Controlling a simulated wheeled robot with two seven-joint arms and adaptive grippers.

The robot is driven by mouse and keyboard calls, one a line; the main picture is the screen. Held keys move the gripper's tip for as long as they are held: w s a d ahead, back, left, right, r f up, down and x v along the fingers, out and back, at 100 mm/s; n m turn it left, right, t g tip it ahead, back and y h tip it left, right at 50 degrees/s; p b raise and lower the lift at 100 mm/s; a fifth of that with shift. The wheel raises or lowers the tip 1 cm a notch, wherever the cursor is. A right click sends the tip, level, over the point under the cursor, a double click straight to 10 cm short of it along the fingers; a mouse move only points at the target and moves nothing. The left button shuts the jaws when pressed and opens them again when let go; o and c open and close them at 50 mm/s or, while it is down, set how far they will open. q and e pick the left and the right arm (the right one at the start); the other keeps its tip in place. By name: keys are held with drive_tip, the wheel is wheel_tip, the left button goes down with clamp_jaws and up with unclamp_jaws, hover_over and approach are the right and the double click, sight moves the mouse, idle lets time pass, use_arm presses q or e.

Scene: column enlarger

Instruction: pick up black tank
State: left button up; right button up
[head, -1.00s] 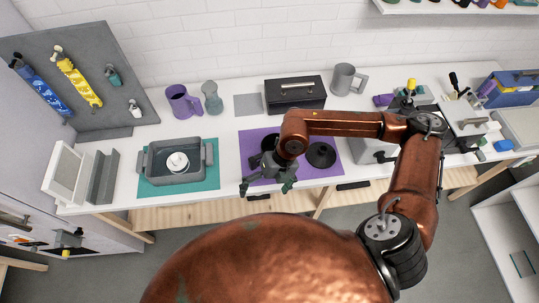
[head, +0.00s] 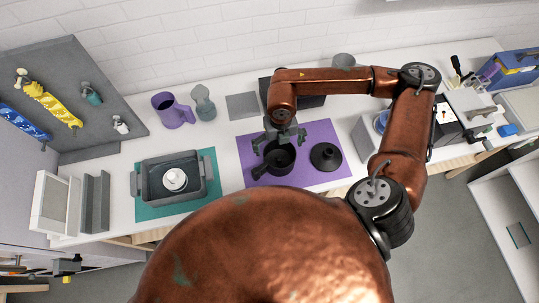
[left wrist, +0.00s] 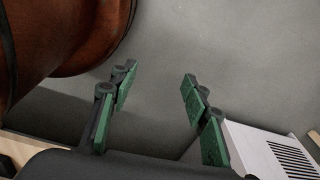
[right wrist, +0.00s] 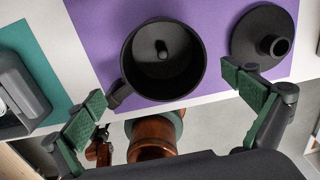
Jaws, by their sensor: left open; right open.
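The black tank (head: 279,160) is an open round pot with a side handle, standing upright on the purple mat (head: 316,135). In the right wrist view the tank (right wrist: 163,88) shows its hollow inside with a small central post. Its black lid (head: 325,156) lies apart on the mat to the right. My right gripper (head: 279,140) is open above the tank's far side. In the right wrist view its fingers (right wrist: 167,104) are spread and empty, with the tank between and beyond them. My left gripper (left wrist: 155,110) is open and empty over grey floor, out of the head view.
A grey tray (head: 172,180) with a white round piece stands on a teal mat to the left. A purple mug (head: 172,111) and a grey bottle (head: 203,104) stand behind. A dark box (head: 308,100) is partly hidden behind my right arm.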

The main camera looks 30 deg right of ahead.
sight(279, 161)
drive_tip(key=f, duration=0.2)
drive_tip(key=f+p, duration=0.1)
drive_tip(key=shift+s+d+f, duration=0.15)
drive_tip(key=shift+s+f, duration=0.05)
drive_tip(key=shift+f, duration=0.15)
wheel_tip(279, 161, down, 3)
drive_tip(key=shift+d+f+p, duration=0.1)
drive_tip(key=shift+f+p, duration=0.05)
drive_tip(key=shift+p, duration=0.25)
drive_tip(key=c, duration=1.4)
use_arm(q)
drive_tip(key=shift+s+a+r, duration=0.1)
drive_tip(key=shift+s+r, duration=0.8)
drive_tip(key=shift+s, duration=0.2)
